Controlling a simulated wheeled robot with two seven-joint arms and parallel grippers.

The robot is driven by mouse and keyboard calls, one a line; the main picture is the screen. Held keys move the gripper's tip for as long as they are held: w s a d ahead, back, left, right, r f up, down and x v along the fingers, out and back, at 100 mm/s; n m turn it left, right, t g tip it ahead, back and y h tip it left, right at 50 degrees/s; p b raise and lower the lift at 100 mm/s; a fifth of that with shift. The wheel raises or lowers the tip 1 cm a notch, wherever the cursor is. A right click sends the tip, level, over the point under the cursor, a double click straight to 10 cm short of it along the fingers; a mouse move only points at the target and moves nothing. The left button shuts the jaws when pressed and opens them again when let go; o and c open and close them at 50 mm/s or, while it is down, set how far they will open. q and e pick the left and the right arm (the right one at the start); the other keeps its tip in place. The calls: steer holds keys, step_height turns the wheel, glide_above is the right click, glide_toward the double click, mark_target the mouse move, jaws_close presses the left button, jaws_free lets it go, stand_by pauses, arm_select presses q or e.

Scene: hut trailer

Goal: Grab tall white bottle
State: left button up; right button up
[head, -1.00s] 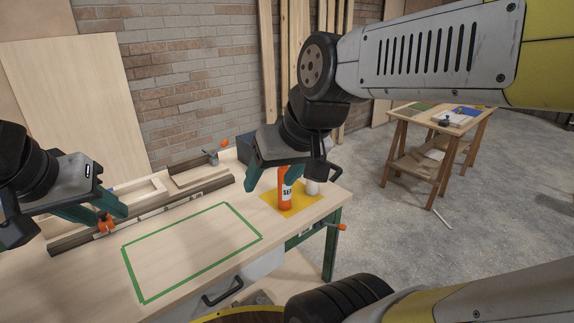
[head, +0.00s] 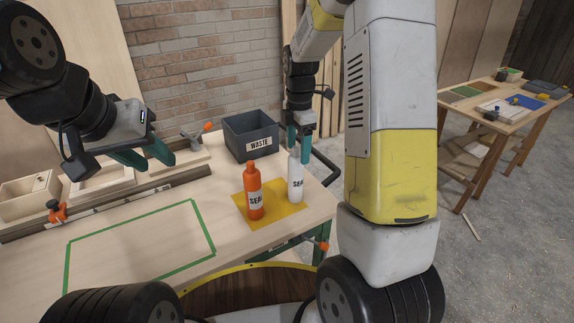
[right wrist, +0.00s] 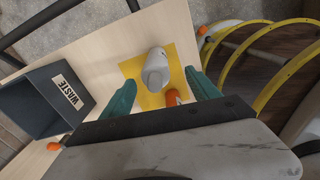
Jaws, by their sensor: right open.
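The tall white bottle (head: 296,179) stands upright on a yellow mat (head: 292,217) at the right end of the workbench, with a dark "SEA" label partly seen. In the right wrist view the white bottle (right wrist: 156,69) shows between and beyond the fingers. My right gripper (head: 298,150) is just behind the bottle in the head view, pointing down. In the right wrist view my right gripper (right wrist: 163,95) is open and empty, its green fingers spread. My left gripper (head: 150,158) is over the back left of the bench, its fingers apart with nothing between them.
An orange bottle (head: 253,192) stands on the mat left of the white one. A dark waste bin (head: 251,134) is behind them. A green tape rectangle (head: 202,218) marks clear bench at left. A second table (head: 507,106) stands far right.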

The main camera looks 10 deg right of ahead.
mark_target(296, 167)
steer(key=f, duration=0.7)
steer(key=shift+w+a+f, duration=0.2)
steer(key=shift+w+f, duration=0.2)
jaws_close()
